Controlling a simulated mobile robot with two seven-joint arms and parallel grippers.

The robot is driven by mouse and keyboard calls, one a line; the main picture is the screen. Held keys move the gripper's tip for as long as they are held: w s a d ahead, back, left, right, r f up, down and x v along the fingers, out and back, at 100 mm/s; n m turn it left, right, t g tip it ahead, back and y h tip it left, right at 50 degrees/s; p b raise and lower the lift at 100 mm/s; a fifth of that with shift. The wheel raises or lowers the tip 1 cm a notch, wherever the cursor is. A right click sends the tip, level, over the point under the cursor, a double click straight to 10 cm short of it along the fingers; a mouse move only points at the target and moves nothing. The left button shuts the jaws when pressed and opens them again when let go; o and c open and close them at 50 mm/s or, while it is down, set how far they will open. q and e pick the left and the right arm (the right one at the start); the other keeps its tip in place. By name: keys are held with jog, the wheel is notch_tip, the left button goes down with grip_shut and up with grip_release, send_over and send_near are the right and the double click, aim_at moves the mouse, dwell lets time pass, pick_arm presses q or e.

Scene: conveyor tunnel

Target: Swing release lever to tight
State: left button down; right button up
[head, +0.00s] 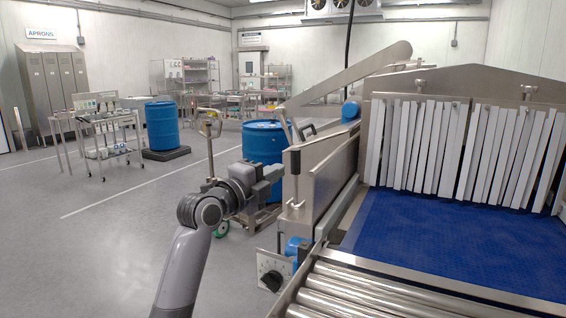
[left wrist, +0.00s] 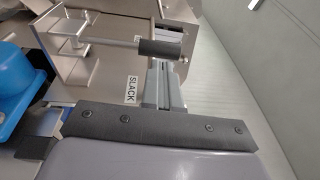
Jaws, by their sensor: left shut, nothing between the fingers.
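The release lever is a metal rod with a black grip (head: 295,162), standing roughly upright on the side of the conveyor's steel frame in the head view. In the left wrist view its black grip (left wrist: 160,47) ends a thin rod coming from a bracket on the left. A white SLACK label (left wrist: 130,90) is on the panel close by. My left gripper (head: 277,172) is shut and empty, just left of the grip in the head view. Its fingers (left wrist: 166,75) reach close to the grip in the wrist view; I cannot tell whether they touch. My right gripper is not in view.
The blue conveyor belt (head: 445,235), metal rollers (head: 370,295) and white strip curtain (head: 460,150) lie right of the lever. A dial box (head: 271,272) is below it. A blue drum (head: 262,143) stands behind my arm. The floor at left is open.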

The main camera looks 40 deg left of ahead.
aim_at(292, 163)
pick_arm(q)
jog(key=shift+w+a+r+p, duration=0.15)
jog(key=shift+w+p, duration=0.3)
jog(key=shift+w, duration=1.3)
jog(key=shift+a, duration=0.1)
